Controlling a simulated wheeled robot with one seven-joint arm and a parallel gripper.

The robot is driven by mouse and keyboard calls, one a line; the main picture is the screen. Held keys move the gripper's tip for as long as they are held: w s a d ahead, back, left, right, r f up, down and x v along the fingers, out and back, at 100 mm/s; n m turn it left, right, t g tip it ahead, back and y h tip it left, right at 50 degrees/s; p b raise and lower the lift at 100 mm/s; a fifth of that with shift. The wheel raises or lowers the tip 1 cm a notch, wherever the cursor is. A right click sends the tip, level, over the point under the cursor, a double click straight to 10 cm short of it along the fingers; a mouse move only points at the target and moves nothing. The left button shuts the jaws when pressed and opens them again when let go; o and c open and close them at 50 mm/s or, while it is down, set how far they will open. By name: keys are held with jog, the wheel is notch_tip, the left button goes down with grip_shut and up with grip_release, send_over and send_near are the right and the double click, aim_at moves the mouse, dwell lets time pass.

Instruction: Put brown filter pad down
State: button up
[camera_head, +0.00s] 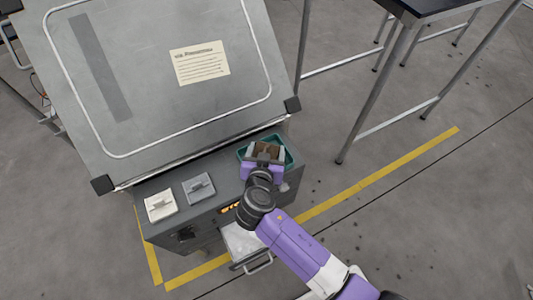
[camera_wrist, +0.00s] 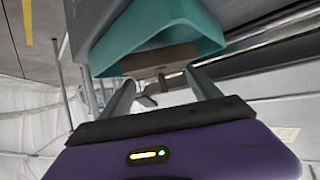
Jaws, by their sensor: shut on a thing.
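My gripper (camera_head: 266,154) is over the teal tray (camera_head: 291,156) at the right end of the dark cabinet top. It is shut on the brown filter pad (camera_wrist: 160,60), by a small tab on the pad's face. The pad shows between my fingertips (camera_wrist: 158,82) in the wrist view, against the teal tray (camera_wrist: 165,18). In the head view my gripper hides part of the pad and of the tray. I cannot tell whether the pad touches the tray.
A white pad (camera_head: 161,206) and a blue-grey pad (camera_head: 199,188) lie left on the cabinet top (camera_head: 228,179). A large tilted grey panel (camera_head: 160,75) with a paper note (camera_head: 200,63) rises just behind. An open drawer (camera_head: 243,243) sticks out below. A metal-legged table (camera_head: 405,85) stands right.

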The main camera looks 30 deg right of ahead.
jog(key=shift+f, duration=1.2)
jog(key=shift+f, duration=0.2)
jog(key=o, duration=1.2)
jog(key=shift+r, duration=0.1)
jog(key=shift+r, duration=0.1)
jog(key=b+v, duration=0.1)
jog(key=v, duration=1.1)
jog(key=shift+a, duration=0.1)
